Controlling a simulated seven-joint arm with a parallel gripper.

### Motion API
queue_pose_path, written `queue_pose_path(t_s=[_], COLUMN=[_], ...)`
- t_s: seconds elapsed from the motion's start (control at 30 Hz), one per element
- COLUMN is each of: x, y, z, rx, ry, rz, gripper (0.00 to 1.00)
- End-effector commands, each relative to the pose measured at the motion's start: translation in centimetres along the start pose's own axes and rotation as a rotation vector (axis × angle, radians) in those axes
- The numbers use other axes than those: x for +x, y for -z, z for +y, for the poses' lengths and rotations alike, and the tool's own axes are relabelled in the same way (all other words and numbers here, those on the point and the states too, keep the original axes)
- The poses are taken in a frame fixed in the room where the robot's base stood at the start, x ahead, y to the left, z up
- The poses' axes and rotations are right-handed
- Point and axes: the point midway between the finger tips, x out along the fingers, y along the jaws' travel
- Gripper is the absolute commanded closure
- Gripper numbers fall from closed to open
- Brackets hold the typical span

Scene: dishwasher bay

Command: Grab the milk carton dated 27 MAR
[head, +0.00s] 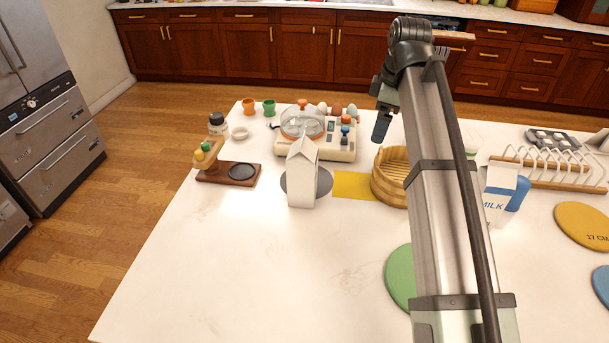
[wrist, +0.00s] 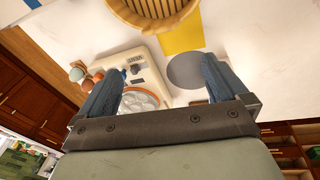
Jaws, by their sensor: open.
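A plain white gable-top carton (head: 302,178) stands upright at the middle left of the counter, at a grey round disc (head: 325,182). A second carton (head: 497,197), white and blue with "MILK" on it, stands to the right, partly hidden by my arm. No date is legible on either carton. My gripper (head: 381,128) is in the air above the counter, between the two cartons and apart from both. In the wrist view my gripper (wrist: 160,75) has its two fingers wide apart with nothing held. The grey disc (wrist: 187,70) shows beside the right finger there.
An egg cooker (head: 340,150) stands behind the plain carton. A wooden steamer basket (head: 388,180) and yellow mat (head: 354,186) lie to its right. A white rack (head: 550,165) and round mats (head: 584,225) are at the right. The front left counter (head: 230,270) is clear.

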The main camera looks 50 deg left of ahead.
Motion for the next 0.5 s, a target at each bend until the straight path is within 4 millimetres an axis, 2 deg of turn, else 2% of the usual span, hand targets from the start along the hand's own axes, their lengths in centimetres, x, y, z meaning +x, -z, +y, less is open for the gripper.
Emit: queue_pose_path(t_s=[0.03,0.2,0.33,0.5], x=[-0.3,-1.2,-1.7,-2.1], y=[2.8,9.6,13.1,15.3], z=[-1.2,-5.3,-7.8,-9.6], rx=[-0.025,-0.082,-0.115,-0.137], ry=[0.024,0.100,0.144,0.175], rz=[0.011,0.034,0.041,0.045], gripper=[0.00,0.00,0.00,0.00])
